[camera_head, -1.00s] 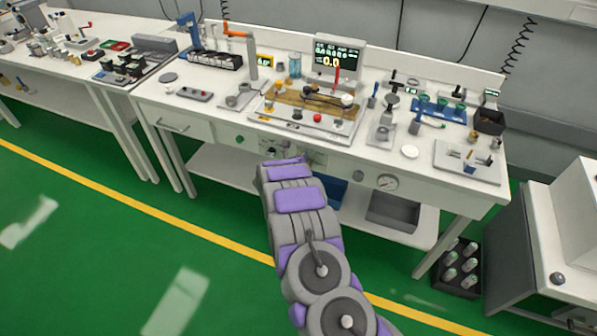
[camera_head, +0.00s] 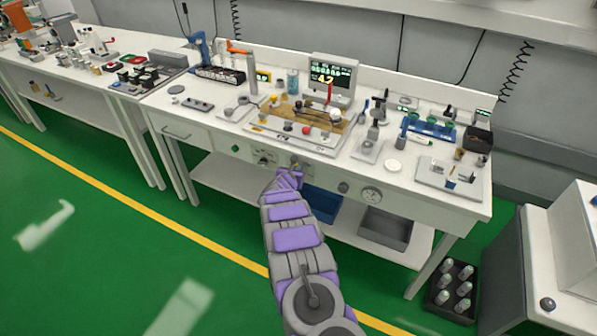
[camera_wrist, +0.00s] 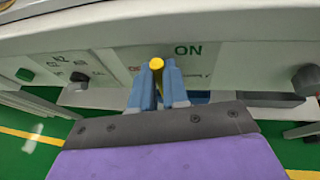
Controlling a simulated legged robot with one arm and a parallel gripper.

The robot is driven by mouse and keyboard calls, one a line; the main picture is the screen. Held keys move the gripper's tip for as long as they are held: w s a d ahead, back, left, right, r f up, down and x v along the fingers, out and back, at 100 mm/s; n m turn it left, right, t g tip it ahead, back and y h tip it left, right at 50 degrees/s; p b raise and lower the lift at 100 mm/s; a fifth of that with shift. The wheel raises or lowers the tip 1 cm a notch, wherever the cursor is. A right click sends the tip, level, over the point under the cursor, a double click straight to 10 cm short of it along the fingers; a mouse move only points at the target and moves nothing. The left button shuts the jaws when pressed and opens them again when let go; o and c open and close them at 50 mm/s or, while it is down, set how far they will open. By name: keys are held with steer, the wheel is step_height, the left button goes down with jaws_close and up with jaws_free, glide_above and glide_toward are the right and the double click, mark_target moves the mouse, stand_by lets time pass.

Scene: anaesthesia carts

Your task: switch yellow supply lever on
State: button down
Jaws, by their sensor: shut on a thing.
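The yellow supply lever (camera_wrist: 156,64) shows as a round yellow end on the bench's front panel in the wrist view. My gripper (camera_wrist: 157,76) has its two blue fingers closed on either side of it. The lever's exact angle is hard to tell. In the head view my gripper (camera_head: 296,167) is at the front panel below the worktop, and the lever cannot be made out.
A monitor (camera_head: 333,78) on the bench shows a yellow reading that looks like 4.2. Green floor in front is free.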

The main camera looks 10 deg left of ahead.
steer(key=shift+s+f, duration=0.15)
steer(key=shift+f, duration=0.25)
steer(key=c, duration=1.3)
jaws_free()
steer(key=shift+o, duration=0.9)
steer(key=shift+r, duration=0.2)
steer(key=shift+r, duration=0.15)
steer(key=p+v, duration=0.2)
steer(key=v, duration=1.5)
steer(key=shift+a, duration=0.2)
